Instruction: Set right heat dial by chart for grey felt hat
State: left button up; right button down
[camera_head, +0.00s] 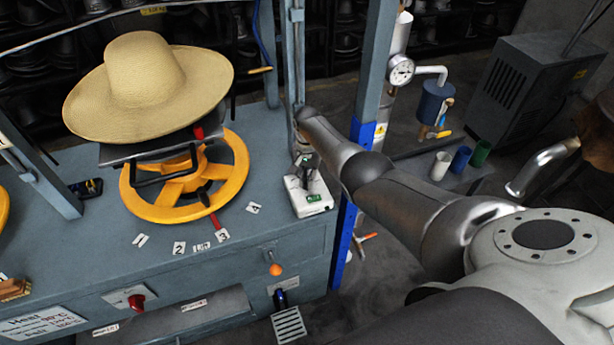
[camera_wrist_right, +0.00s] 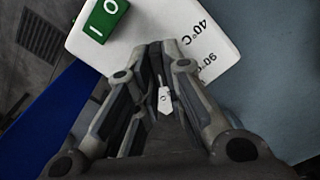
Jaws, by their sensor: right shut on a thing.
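A white heat control box (camera_head: 312,200) stands on the right edge of the grey press bench. In the right wrist view the box (camera_wrist_right: 215,25) carries a green I/O switch (camera_wrist_right: 107,15) and the marks 40°C and 90°C. My right gripper (camera_head: 304,163) reaches down onto the box and is shut on the heat dial, which its fingers mostly hide. A small pale pointed piece (camera_wrist_right: 165,102) shows between the fingers (camera_wrist_right: 157,55); I cannot tell the dial's setting. A chart headed "Heat" (camera_head: 45,325) is at the lower left, partly cut off. My left gripper is not in view.
A straw hat (camera_head: 145,80) sits on the press above a yellow handwheel (camera_head: 235,165). Small numbered tags (camera_head: 180,248) lie on the bench. A blue-grey post (camera_head: 372,75) stands close beside my right arm. Several cups (camera_head: 441,165) stand farther right.

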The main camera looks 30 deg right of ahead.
jog(key=shift+w+d+r+m, duration=0.1)
jog(key=shift+r+m, duration=0.05)
jog(key=shift+m, duration=0.25)
jog(key=c, duration=1.5)
grip_release()
notch_tip(320, 180, up, 12)
jog(key=shift+f, duration=0.1)
